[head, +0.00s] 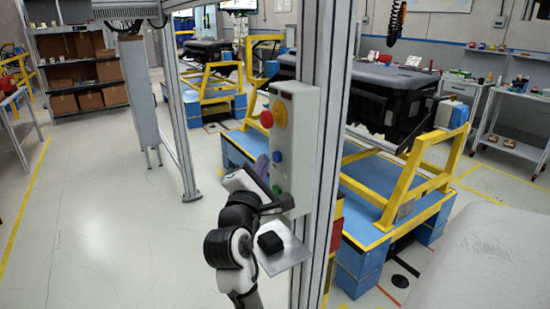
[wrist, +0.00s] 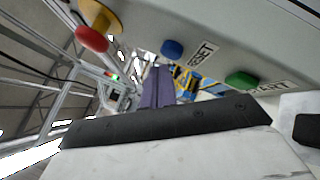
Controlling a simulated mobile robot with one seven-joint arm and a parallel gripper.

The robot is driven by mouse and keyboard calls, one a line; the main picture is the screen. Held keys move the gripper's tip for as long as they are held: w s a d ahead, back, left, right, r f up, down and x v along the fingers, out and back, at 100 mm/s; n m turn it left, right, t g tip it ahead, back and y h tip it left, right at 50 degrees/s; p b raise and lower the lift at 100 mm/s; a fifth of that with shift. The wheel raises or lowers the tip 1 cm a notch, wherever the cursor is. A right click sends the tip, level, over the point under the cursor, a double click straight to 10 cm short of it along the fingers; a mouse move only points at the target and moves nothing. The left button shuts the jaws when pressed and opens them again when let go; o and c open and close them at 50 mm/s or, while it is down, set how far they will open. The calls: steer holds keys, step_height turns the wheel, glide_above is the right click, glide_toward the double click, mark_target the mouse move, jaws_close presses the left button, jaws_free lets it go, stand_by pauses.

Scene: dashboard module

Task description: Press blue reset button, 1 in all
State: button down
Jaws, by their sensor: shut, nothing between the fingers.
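The blue reset button (head: 277,156) sits on the front of a grey control box (head: 298,135), between a red emergency knob on a yellow base above and a green button below. In the wrist view the blue button (wrist: 172,49) shows beside the word RESET. My gripper (head: 263,163) is shut and empty, its purple fingers just left of the blue button in the head view. In the wrist view the fingertips (wrist: 158,70) appear just below the button, with a small gap in the picture. Depth between them is hard to judge.
The red knob (wrist: 92,38) and green button (wrist: 242,80), labelled START, flank the blue one. A metal shelf (head: 292,254) with a black block (head: 270,242) juts out under the box. An upright post (head: 325,150) stands behind it. Floor at left is clear.

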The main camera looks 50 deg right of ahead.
steer(key=shift+a, duration=0.1)
steer(key=shift+w+a, duration=0.2)
steer(key=shift+a, duration=0.6)
steer(key=shift+w+a, duration=0.2)
steer(key=shift+a, duration=0.55)
steer(key=shift+w+a, duration=0.2)
steer(key=shift+a, duration=0.6)
